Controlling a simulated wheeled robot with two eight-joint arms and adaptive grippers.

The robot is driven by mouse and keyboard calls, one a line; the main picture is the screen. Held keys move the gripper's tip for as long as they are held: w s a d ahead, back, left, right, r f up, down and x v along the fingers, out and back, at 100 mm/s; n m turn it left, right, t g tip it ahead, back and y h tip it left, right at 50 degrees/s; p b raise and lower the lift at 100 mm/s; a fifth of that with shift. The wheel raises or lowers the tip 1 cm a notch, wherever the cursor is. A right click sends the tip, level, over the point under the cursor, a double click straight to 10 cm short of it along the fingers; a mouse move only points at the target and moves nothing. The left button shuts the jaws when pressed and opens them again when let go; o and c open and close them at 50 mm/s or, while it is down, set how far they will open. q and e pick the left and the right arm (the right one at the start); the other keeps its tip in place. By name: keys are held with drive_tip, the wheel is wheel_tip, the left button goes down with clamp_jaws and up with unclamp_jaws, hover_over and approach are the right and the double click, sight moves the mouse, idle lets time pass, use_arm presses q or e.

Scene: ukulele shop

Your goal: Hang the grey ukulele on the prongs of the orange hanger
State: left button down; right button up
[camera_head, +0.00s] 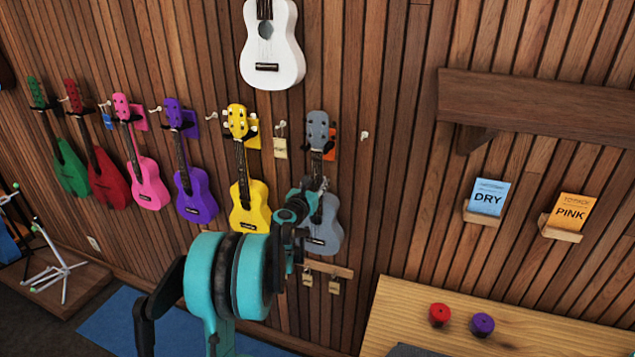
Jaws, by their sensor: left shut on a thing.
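The grey ukulele (325,228) is upright against the slatted wall, its headstock (318,128) in front of the orange hanger (331,152). Only the right edge of the orange plate shows. Dark prongs appear beside the neck just below the headstock; I cannot tell whether they bear the weight. My left gripper (318,186) is shut on the grey ukulele around the lower neck, where it meets the body. My teal arm hides part of the body's left side. My right gripper is not in view.
A yellow ukulele (249,208) hangs close to the left, then purple (197,204), pink, red and green ones. A white ukulele (283,60) hangs above. A wooden shelf (545,100) is at upper right. A wooden counter (400,315) with red and purple round items stands at lower right.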

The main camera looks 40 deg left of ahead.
use_arm(q)
drive_tip(key=shift+f, duration=0.1)
drive_tip(key=c, duration=1)
unclamp_jaws()
drive_tip(key=shift+s, duration=0.1)
drive_tip(key=shift+v, duration=0.95)
drive_tip(key=shift+s+d, duration=0.1)
drive_tip(key=shift+v, duration=1.15)
drive_tip(key=shift+s, duration=0.1)
drive_tip(key=v, duration=1.1)
drive_tip(key=shift+s+d, duration=0.2)
drive_tip(key=shift+s, duration=0.15)
